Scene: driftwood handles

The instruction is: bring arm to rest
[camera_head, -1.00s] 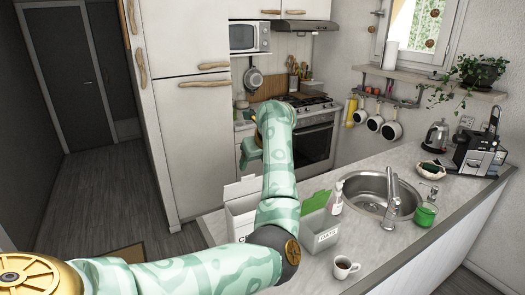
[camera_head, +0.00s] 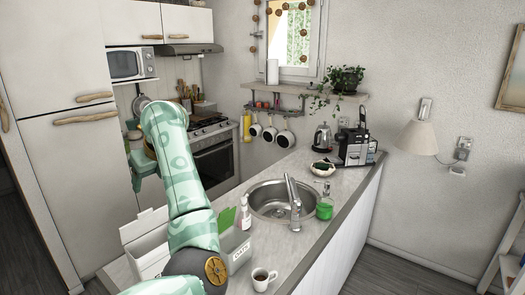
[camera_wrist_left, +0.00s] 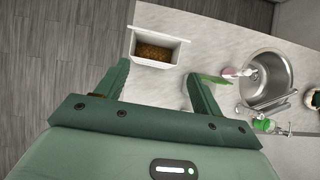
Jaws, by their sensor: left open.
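My left arm comes in from the bottom left of the head view and reaches up over the counter (camera_head: 330,192). Its gripper (camera_head: 143,168) is partly hidden behind the arm there. In the left wrist view the left gripper (camera_wrist_left: 155,80) is open, its two green fingers spread apart with nothing between them. The counter lies below the fingers. My right gripper is in neither view.
A white box (camera_head: 148,245) and a grey bin (camera_head: 238,247) stand near my arm, with a mug (camera_head: 263,279) in front. The sink (camera_head: 268,200), a soap bottle (camera_head: 325,205), kettle (camera_head: 322,138) and coffee machine (camera_head: 357,147) are further along the counter.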

